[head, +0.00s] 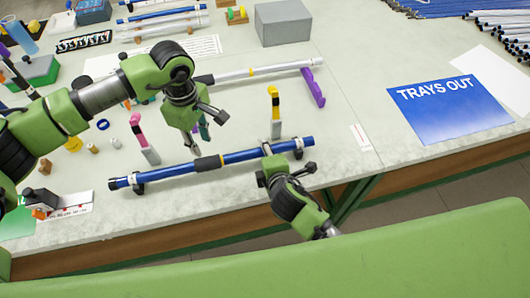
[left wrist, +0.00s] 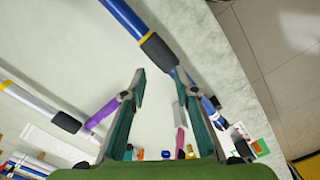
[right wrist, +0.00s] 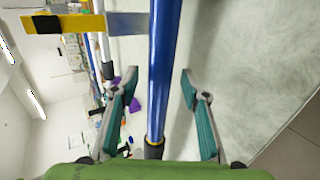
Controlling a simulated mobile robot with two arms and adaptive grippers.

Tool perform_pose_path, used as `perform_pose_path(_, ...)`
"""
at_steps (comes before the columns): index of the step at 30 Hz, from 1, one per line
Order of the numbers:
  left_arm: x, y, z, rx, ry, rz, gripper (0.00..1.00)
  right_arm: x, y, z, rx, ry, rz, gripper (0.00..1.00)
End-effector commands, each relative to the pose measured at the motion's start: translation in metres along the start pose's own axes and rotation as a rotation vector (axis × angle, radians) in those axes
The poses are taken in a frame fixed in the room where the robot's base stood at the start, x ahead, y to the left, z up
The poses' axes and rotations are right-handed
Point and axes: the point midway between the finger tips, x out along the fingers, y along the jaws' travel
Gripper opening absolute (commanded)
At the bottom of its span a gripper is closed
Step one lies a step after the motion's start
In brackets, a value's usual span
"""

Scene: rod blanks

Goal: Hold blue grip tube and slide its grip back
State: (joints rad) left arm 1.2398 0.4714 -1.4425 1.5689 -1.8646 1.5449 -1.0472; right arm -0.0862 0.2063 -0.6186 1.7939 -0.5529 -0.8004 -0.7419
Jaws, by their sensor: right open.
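The blue grip tube (head: 258,153) lies across the front of the table on low supports. Its black grip (head: 208,163), with a yellow ring at one end, sits near the tube's middle. My left gripper (head: 198,140) is above and behind the grip. In the left wrist view it is open and empty (left wrist: 160,78), with the black grip (left wrist: 158,50) beyond its fingertips. My right gripper (head: 282,166) is at the right part of the tube. In the right wrist view it is open (right wrist: 160,76), with the blue tube (right wrist: 165,60) running between its fingers, apart from both.
A white tube (head: 255,72) on a purple support (head: 314,88) lies behind. A pink-topped post (head: 145,138) and a yellow-topped post (head: 274,112) stand near the blue tube. A grey box (head: 283,23) stands at the back. A blue "TRAYS OUT" sheet (head: 448,112) lies right.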

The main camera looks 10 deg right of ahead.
Motion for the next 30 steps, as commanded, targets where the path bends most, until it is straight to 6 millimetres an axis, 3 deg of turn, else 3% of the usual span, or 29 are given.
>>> perform_pose_path(8, 0.000, 0.000, 0.000, 0.000, 0.000, 0.000, 0.28, 0.001, 0.000, 0.000, 0.000, 0.000, 0.000, 0.42)
perform_pose_path(13, 0.000, 0.000, 0.000, 0.000, 0.000, 0.000, 0.28, 0.001, 0.000, 0.000, 0.000, 0.000, 0.000, 0.00)
perform_pose_path(16, 0.000, 0.000, 0.000, 0.000, 0.000, 0.000, 0.30, 0.001, 0.000, 0.000, 0.000, 0.000, -0.001, 0.00)
perform_pose_path(18, 0.000, 0.000, 0.000, 0.000, 0.000, 0.000, 0.47, 0.001, 0.000, 0.000, 0.000, 0.000, -0.001, 0.00)
perform_pose_path(25, 0.003, -0.004, -0.002, -0.058, -0.043, 0.010, 0.47, 0.001, -0.001, 0.000, 0.000, -0.001, -0.001, 0.00)
perform_pose_path(30, 0.007, -0.017, -0.013, -0.300, -0.203, 0.056, 0.47, 0.001, -0.001, 0.001, 0.000, -0.001, -0.001, 0.00)
